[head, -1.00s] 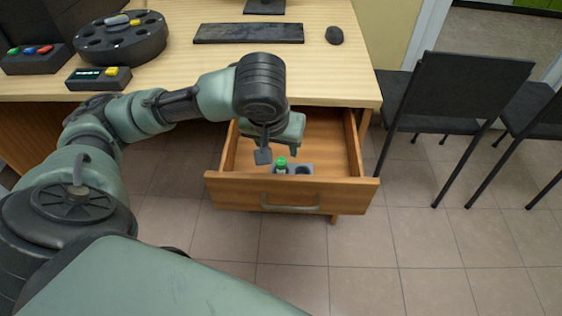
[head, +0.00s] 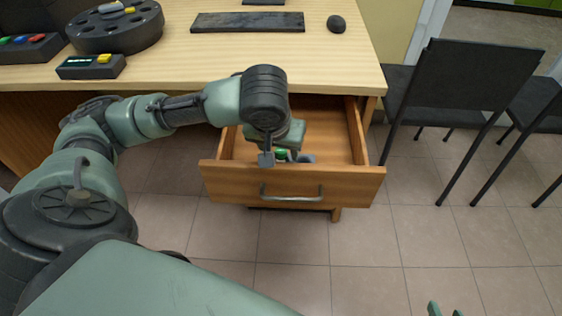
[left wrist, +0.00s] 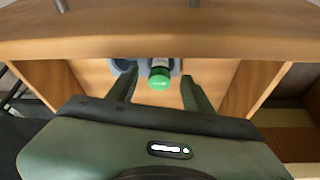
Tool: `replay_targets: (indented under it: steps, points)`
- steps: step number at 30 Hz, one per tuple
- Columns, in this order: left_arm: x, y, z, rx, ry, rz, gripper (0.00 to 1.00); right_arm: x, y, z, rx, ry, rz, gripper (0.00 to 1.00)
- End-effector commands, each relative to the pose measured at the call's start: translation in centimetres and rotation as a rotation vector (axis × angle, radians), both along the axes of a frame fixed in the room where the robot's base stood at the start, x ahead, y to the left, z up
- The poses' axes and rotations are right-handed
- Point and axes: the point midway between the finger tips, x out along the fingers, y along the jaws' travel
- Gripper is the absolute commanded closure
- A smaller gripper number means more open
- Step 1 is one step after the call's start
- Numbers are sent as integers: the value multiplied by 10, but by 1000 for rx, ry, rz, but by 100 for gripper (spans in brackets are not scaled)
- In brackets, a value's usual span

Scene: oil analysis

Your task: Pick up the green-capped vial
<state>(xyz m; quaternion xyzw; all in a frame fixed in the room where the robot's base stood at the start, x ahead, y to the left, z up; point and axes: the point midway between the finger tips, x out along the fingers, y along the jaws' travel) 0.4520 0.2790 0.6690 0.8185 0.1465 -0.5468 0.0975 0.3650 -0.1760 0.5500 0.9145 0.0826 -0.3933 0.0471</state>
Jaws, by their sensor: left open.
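The green-capped vial stands in a small grey holder (head: 306,158) inside the open drawer. Its green cap shows in the head view (head: 281,155), partly hidden by my left gripper (head: 283,157). In the left wrist view the cap (left wrist: 159,82) lies between the two spread fingers of my left gripper (left wrist: 158,88), near their tips. The left gripper is open, and I cannot tell whether a finger touches the vial.
The wooden drawer (head: 330,186) is pulled out below the desk (head: 355,72); its front and side walls surround the holder. A round dark carousel (head: 115,32), a keyboard (head: 248,22) and a mouse (head: 336,24) are on the desk. A black chair (head: 475,75) stands right.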

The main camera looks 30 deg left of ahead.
Motion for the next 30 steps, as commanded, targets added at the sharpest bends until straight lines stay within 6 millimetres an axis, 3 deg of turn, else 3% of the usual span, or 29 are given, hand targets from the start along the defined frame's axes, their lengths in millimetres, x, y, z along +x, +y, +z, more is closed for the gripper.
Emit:
replay_targets:
  steps: [6, 17, 18, 23, 24, 30]
  points:
    - [6, 2, -17, 1, 1, -1, 49, 30, 11, 23, 40, -180, 13, 64]
    - [8, 3, -20, 0, 0, 0, 49, 38, 15, 33, 54, -238, 17, 64]
    - [8, 3, -20, 0, 0, 0, 52, 38, 15, 33, 54, -238, 17, 64]
    - [7, 3, -20, 0, 0, 0, 96, 38, 15, 33, 53, -237, 16, 64]
    - [7, 3, -20, 0, 0, 0, 100, 38, 15, 33, 53, -237, 16, 64]
    - [7, 3, -20, 0, 0, 0, 100, 38, 14, 33, 53, -237, 16, 64]
